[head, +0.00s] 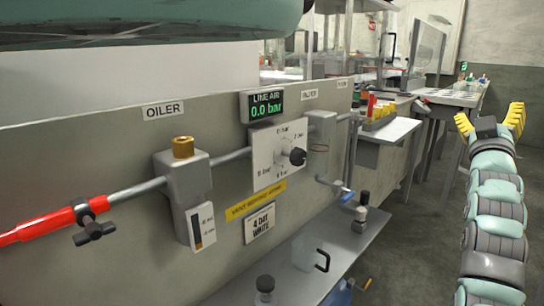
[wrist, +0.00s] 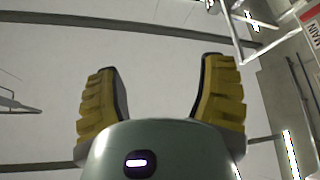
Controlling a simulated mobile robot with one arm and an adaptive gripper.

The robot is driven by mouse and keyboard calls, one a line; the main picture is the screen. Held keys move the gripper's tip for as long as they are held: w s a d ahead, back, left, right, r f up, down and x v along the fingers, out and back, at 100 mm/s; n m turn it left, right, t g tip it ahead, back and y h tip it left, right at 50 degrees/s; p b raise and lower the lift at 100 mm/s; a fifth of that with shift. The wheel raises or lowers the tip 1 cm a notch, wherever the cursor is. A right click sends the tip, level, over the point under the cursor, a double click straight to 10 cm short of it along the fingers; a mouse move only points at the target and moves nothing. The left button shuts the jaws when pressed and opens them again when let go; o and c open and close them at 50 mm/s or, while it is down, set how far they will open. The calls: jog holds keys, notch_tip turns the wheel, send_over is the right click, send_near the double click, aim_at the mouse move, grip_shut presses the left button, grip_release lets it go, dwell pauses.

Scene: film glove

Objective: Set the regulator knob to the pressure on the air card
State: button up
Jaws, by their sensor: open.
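The black regulator knob (head: 297,156) sits on a white square dial plate (head: 268,158) on the grey wall panel. The plate has bar marks around it, too small to read fully. A display (head: 262,105) above reads LINE AIR 0.0 bar. My gripper (head: 490,118) is raised at the right, far from the knob. Its yellow fingers are apart and empty, also in the wrist view (wrist: 160,100), which looks at the ceiling.
An oiler (head: 185,185) with a brass cap and a red-handled pipe (head: 55,222) stand left of the dial. A filter (head: 322,140) is right of it. A grey shelf (head: 290,268) with a clear container runs below. Open floor lies between panel and arm.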

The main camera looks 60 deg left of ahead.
notch_tip(320, 180, down, 8)
jog(key=a+m+g, duration=0.2)
jog(key=g, duration=0.2)
jog(key=n+g+y, duration=0.7)
jog(key=n+g, duration=0.7)
jog(key=g, duration=0.8)
send_near(302, 157)
jog(key=b+x, duration=0.2)
jog(key=x, duration=0.9)
jog(key=shift+c, duration=0.2)
